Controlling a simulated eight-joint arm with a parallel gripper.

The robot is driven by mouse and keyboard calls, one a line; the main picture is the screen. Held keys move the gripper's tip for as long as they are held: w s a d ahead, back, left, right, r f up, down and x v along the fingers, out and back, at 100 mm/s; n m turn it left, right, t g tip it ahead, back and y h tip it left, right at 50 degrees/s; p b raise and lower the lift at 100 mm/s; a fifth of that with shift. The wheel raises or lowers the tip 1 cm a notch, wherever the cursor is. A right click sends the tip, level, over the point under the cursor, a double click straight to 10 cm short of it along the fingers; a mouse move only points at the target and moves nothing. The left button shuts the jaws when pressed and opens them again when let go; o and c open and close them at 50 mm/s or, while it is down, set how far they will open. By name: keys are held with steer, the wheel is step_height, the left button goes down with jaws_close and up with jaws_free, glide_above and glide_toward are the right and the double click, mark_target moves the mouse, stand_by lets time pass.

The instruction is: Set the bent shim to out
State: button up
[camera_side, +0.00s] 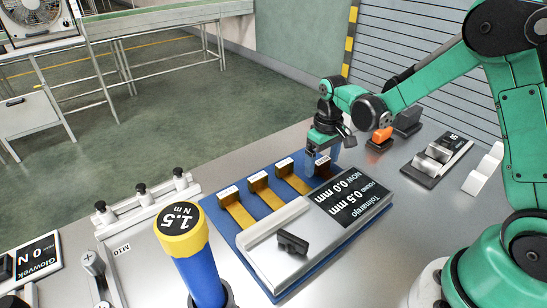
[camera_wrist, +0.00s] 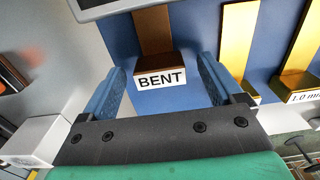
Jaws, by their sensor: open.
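My gripper (camera_side: 323,156) is open. In the wrist view its two blue fingers (camera_wrist: 162,72) stand left and right of the BENT block, with a gap visible on each side. Nothing is held.
Several gold shims (camera_side: 265,192) lie left of the bent one on the blue base (camera_side: 222,222). A grey clamp plate (camera_side: 270,252) with a black knob (camera_side: 292,242) covers their near ends. A display (camera_side: 352,197) reads NOW 0.0 mm. A blue-yellow torque tool (camera_side: 190,250) stands in front.

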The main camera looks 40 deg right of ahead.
steer(key=shift+f, duration=0.2)
jaws_close()
steer(key=shift+w, duration=2.55)
jaws_free()
steer(key=shift+s+r, duration=0.1)
steer(key=shift+r, duration=2.75)
